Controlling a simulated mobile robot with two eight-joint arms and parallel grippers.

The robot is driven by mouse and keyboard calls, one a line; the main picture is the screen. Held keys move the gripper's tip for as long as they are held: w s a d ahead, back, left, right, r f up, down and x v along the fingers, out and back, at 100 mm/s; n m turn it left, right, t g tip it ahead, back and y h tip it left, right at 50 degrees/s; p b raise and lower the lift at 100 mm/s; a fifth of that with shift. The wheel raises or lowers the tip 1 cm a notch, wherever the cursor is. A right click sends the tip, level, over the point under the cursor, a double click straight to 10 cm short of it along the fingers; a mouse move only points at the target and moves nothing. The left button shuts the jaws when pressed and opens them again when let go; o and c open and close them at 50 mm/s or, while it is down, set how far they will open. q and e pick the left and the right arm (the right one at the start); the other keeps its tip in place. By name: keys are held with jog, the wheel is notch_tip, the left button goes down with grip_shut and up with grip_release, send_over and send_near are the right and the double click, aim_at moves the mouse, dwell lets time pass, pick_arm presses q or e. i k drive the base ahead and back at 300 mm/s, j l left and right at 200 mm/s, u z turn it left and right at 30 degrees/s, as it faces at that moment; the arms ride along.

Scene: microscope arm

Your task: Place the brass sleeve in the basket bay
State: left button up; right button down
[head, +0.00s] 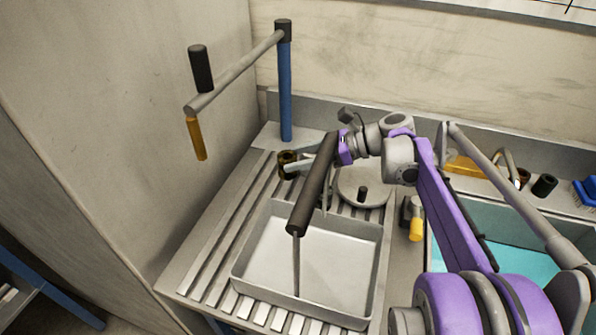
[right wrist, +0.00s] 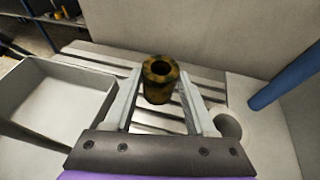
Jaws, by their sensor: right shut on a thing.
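The brass sleeve (head: 287,165) is a short, dark, mottled tube with an open top. It stands upright over the slatted drainboard, behind the tray. In the right wrist view the sleeve (right wrist: 159,80) sits between the fingertips. My right gripper (head: 301,165) is shut on it, reaching in from the right; its two pale fingers (right wrist: 160,92) flank the sleeve. I cannot tell whether the sleeve's base touches the slats. A shallow grey rectangular tray (head: 240,262) lies in front of it, empty inside. I cannot tell which place is the basket bay. My left gripper is not in view.
A blue post (head: 285,95) with a grey crossbar stands behind the sleeve. A black cylinder (head: 313,190) with a thin rod hangs across the tray. A round grey lid (head: 365,190) and a yellow-ended fitting (head: 416,229) lie right, beside a water-filled basin (head: 520,262).

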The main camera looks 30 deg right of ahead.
aim_at(281, 257)
jog(key=j+z, duration=0.3)
jog(key=k+z, duration=0.1)
jog(key=z, duration=0.25)
jog(key=k+j, duration=0.15)
jog(key=j, duration=0.2)
jog(key=k+j, duration=0.1)
jog(key=j, duration=0.25)
